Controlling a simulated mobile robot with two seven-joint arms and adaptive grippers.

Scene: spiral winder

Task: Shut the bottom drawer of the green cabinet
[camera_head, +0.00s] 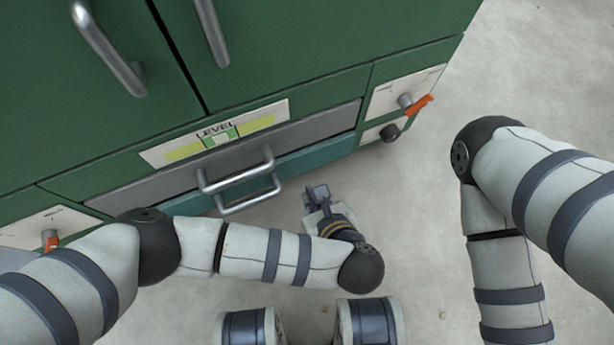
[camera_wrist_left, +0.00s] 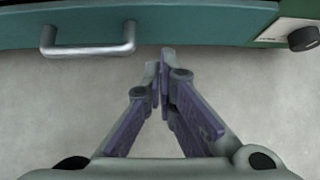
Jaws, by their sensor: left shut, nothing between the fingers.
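The green cabinet (camera_head: 290,50) fills the upper left of the head view. Its bottom drawer has a teal front (camera_head: 318,156) below a grey drawer (camera_head: 310,128). The teal drawer's bar handle (camera_head: 250,198) also shows in the left wrist view (camera_wrist_left: 88,49). The teal front looks close to the cabinet face; I cannot tell whether a small gap is left. My left gripper (camera_head: 317,190) is shut and empty, low in front of the drawer and to the right of its handle. In the wrist view its fingertips (camera_wrist_left: 165,54) lie just below the teal front's edge. My right gripper is out of view.
A LEVEL label (camera_head: 217,133) sits above the grey drawer. Right of the drawers are an orange-handled switch (camera_head: 417,104) and a dark knob (camera_head: 390,132). Another orange switch (camera_head: 50,240) is at the left. Concrete floor (camera_head: 420,190) is clear right of the gripper.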

